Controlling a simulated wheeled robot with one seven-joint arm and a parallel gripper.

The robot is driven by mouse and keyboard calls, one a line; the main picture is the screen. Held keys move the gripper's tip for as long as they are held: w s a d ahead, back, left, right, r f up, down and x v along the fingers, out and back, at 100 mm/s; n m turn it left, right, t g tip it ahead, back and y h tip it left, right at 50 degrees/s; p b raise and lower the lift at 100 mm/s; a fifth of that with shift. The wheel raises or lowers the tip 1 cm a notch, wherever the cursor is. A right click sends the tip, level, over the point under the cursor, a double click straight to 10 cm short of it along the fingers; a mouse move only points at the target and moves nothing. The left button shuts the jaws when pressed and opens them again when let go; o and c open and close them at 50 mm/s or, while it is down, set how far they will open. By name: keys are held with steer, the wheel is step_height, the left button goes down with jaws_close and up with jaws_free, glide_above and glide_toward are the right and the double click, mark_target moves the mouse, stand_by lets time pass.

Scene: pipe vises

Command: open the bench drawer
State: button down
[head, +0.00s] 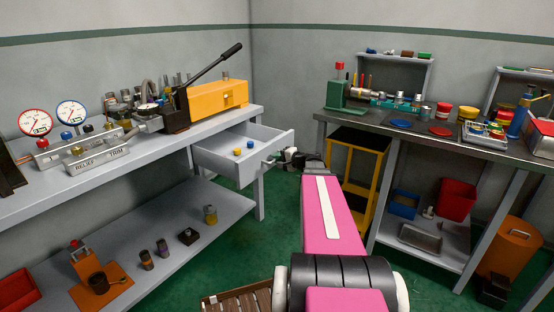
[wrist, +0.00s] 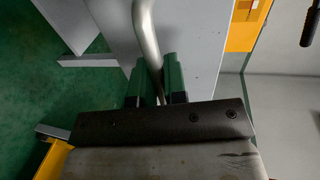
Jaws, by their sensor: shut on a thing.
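The bench drawer (head: 227,155) stands pulled out from under the left bench's top in the head view. My gripper (head: 271,161) is at the drawer's front face, at the end of my pink arm. In the wrist view my gripper (wrist: 156,92) has its two green fingers on either side of the grey bar handle (wrist: 147,38), shut on it. The drawer front (wrist: 190,45) fills the area behind the handle. The handle's lower end is hidden by the fingers and gripper body.
The left bench (head: 150,144) carries gauges and a yellow hand pump (head: 215,97). A yellow cart (head: 356,170) stands by the right bench (head: 418,135). A wooden crate (head: 240,300) is on the floor near my arm. Green floor (head: 235,235) is clear between the benches.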

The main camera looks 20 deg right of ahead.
steer(key=c, duration=1.2)
jaws_free()
steer(key=v, duration=1)
steer(key=shift+s+d, duration=0.2)
steer(key=shift+s, duration=0.1)
steer(key=s+a+f+n+g+h, duration=0.3)
steer(key=s+a+f+g, duration=0.1)
steer(key=a+f, duration=0.2)
steer(key=s+a+f+n+g+h, duration=0.3)
steer(key=s+a+f+n+g, duration=0.1)
steer(key=a+f, duration=0.3)
steer(key=s+a+f+n+g+h, duration=0.3)
steer(key=a+f, duration=0.3)
steer(key=a, duration=0.4)
steer(key=shift+s+f+n+g, duration=0.4)
steer(key=shift+g, duration=0.4)
